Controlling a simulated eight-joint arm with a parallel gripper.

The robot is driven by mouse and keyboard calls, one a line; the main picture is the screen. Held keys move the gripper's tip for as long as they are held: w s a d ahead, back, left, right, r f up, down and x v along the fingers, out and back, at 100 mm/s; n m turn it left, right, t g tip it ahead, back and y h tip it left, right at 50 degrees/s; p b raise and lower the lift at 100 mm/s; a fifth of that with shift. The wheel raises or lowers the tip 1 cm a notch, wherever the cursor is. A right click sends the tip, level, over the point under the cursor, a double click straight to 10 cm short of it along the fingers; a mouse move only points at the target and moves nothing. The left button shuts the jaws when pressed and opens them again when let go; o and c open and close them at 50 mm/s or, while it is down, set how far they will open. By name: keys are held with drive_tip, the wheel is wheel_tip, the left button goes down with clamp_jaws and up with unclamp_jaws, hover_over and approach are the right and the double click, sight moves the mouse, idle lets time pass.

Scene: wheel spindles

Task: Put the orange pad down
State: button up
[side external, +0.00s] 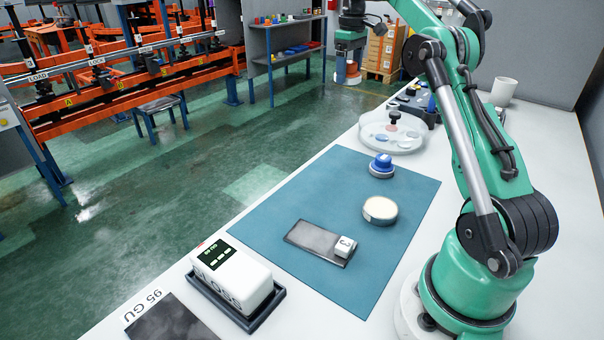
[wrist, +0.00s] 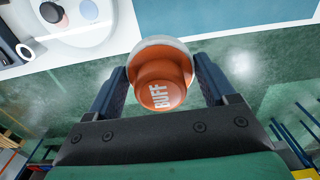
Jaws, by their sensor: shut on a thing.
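The orange pad (wrist: 160,82), marked "BUFF" and with a pale rim, sits between the two dark blue fingers of my gripper (wrist: 165,85) in the wrist view. My gripper is shut on it. In the side external view my gripper (side external: 350,62) is at the top, beyond the far edge of the table, with the orange pad (side external: 352,71) small between its fingers. In the wrist view green floor shows around and beyond the pad. The pad is held up, apart from the table.
A pale round tray (side external: 372,143) with several discs stands at the table's far end. The teal mat (side external: 300,215) holds a blue knobbed pad (side external: 380,164), a round cream-topped tin (side external: 380,209) and a dark plate (side external: 312,239) with a white block. A white device (side external: 232,270) stands nearer.

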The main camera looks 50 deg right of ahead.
sight(341, 157)
wheel_tip(341, 157, down, 20)
drive_tip(key=shift+r, duration=0.25)
idle(0.3)
drive_tip(key=o, duration=1)
drive_tip(key=shift+f, duration=0.1)
wheel_tip(341, 157, up, 12)
drive_tip(key=w+a+r+t, duration=0.1)
drive_tip(key=a+r, duration=0.3)
drive_tip(key=a, duration=0.4)
drive_tip(key=s+a+f+t, duration=0.1)
drive_tip(key=s+a+t, duration=0.1)
drive_tip(key=a, duration=0.5)
drive_tip(key=s+a+t, duration=0.2)
drive_tip(key=s+a, duration=0.2)
drive_tip(key=a, duration=0.3)
drive_tip(key=s+a+f+t, duration=0.1)
drive_tip(key=s+a+t, duration=0.1)
drive_tip(key=a, duration=0.5)
drive_tip(key=shift+s+f, duration=0.3)
drive_tip(key=shift+s, duration=0.3)
